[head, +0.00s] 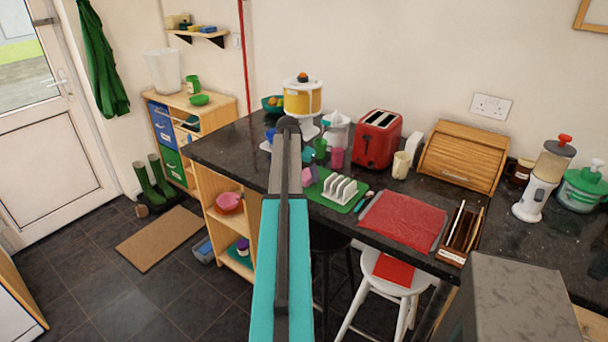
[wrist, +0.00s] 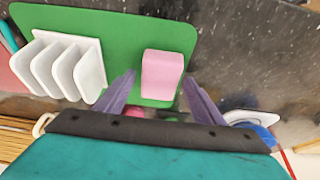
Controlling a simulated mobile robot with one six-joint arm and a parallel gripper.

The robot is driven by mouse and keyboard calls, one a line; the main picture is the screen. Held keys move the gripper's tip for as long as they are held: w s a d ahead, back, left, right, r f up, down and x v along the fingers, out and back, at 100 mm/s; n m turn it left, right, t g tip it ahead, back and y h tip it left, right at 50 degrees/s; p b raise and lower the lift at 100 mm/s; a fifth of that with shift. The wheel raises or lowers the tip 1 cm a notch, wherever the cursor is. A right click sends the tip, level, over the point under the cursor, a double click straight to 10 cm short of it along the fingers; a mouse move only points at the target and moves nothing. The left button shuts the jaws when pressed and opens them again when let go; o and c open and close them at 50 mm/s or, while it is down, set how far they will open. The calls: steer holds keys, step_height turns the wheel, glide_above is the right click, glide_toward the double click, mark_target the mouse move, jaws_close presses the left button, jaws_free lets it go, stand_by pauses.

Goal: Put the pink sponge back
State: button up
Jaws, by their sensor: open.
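The pink sponge (wrist: 163,74) lies on a green mat (wrist: 120,28) in the wrist view, near the mat's edge. In the head view the sponge (head: 308,175) shows just right of my arm, partly hidden by it. My gripper (wrist: 157,82) is open, its two purple fingers on either side of the sponge's near end and apart from it. I cannot tell how high the fingers are above the mat. In the head view my arm hides the gripper's fingers.
A white toast rack (head: 340,188) stands on the mat beside the sponge. A pink cup (head: 337,157), a red toaster (head: 378,139) and a cream mug (head: 401,164) stand behind. A red mat (head: 402,219) lies to the right on the dark counter.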

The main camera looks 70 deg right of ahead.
steer(key=shift+r, duration=0.1)
steer(key=b+v, duration=0.2)
steer(key=v, duration=1)
steer(key=shift+b, duration=0.3)
stand_by(0.5)
